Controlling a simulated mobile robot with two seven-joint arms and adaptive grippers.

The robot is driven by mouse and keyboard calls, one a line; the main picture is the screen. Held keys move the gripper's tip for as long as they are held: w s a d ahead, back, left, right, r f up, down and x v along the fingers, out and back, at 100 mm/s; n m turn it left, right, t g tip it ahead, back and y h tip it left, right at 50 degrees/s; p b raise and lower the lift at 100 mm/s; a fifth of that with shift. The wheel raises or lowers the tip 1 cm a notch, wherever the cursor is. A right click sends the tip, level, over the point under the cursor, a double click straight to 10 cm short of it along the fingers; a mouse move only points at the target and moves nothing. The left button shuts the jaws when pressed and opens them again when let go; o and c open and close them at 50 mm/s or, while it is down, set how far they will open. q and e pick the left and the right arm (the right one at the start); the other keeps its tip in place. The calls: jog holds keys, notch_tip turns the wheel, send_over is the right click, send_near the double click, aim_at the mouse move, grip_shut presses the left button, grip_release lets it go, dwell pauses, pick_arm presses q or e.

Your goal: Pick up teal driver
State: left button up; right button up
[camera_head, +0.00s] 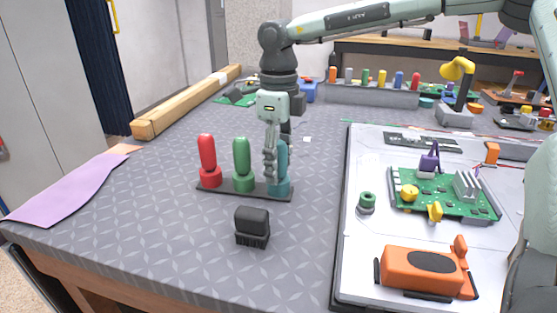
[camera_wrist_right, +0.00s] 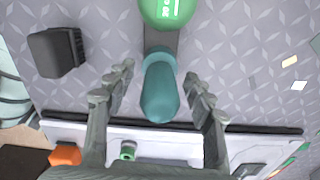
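The teal driver (camera_head: 283,165) stands upright at the right end of a dark rack, beside a green driver (camera_head: 242,160) and a red driver (camera_head: 208,157). My right gripper (camera_head: 270,170) is pointed down at the teal driver and partly covers it in the head view. In the right wrist view the teal driver (camera_wrist_right: 159,88) lies between the two spread fingers of the right gripper (camera_wrist_right: 160,85), with a gap on each side. The green driver (camera_wrist_right: 167,10) shows at the top edge. My left gripper is not in view.
A black block (camera_head: 252,226) stands in front of the rack. To the right is a light tray (camera_head: 365,270) with a green circuit board (camera_head: 450,205) and an orange tool (camera_head: 420,268). A long wooden beam (camera_head: 190,105) lies at the back left.

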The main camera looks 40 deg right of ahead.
jog(key=c, duration=1.2)
grip_shut()
jog(key=shift+r, duration=0.4)
notch_tip(320, 180, up, 8)
jog(key=shift+f+b, duration=0.2)
jog(key=shift+b, duration=0.1)
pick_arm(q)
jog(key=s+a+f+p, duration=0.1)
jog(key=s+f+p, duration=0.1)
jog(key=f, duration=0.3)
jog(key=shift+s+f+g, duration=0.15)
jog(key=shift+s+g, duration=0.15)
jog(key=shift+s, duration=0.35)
pick_arm(e)
jog(key=s+d+r+n, duration=0.1)
jog(key=s+d+n, duration=0.3)
jog(key=s+n, duration=0.4)
jog(key=s+d+r+n, duration=0.1)
jog(key=s+d+n, duration=0.3)
jog(key=s+n, duration=0.4)
jog(key=shift+r+n, duration=0.35)
jog(key=shift+n, duration=0.45)
